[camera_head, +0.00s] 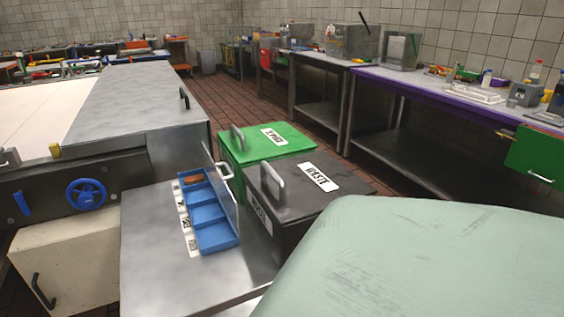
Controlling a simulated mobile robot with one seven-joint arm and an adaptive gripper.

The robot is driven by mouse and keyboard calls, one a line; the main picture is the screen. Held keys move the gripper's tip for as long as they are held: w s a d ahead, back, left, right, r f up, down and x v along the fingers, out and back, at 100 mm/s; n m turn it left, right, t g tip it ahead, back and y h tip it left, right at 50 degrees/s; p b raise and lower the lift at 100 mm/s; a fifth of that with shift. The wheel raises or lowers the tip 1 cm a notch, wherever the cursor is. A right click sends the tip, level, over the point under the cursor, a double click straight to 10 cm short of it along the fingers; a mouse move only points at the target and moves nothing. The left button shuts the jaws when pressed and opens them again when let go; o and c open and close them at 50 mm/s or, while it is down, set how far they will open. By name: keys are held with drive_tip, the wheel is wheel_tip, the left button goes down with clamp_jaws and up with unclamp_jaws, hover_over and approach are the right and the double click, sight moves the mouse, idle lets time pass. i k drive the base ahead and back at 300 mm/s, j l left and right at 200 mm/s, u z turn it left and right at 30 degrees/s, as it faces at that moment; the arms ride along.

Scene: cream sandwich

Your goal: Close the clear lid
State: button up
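The clear lid (227,200) is a see-through panel with a pale handle (225,171). It stands raised, roughly upright, along the right side of a blue compartment tray (205,214). The tray's compartments are uncovered on top. A small reddish-brown item lies in its far compartment (194,179); what it is I cannot tell. The other compartments look empty. My gripper is not in view.
The tray sits on a grey metal counter (150,240). A black waste bin (315,205) and a green bin (245,150), both with upright lid handles, stand right beside it. A grey slab (130,100) is behind. The counter left of the tray is clear.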

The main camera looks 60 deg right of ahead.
sight(229, 206)
drive_tip(key=k+l+z, duration=0.1)
drive_tip(key=l+z, duration=0.25)
drive_tip(key=l, duration=0.2)
drive_tip(key=k+l+z, duration=0.1)
drive_tip(key=l+z, duration=0.25)
drive_tip(key=l, duration=0.2)
drive_tip(key=i+l, duration=0.15)
drive_tip(key=i+j+u, duration=0.15)
drive_tip(key=u, duration=0.15)
drive_tip(key=i+u, duration=0.25)
drive_tip(key=k+l, duration=0.25)
drive_tip(key=l, duration=0.25)
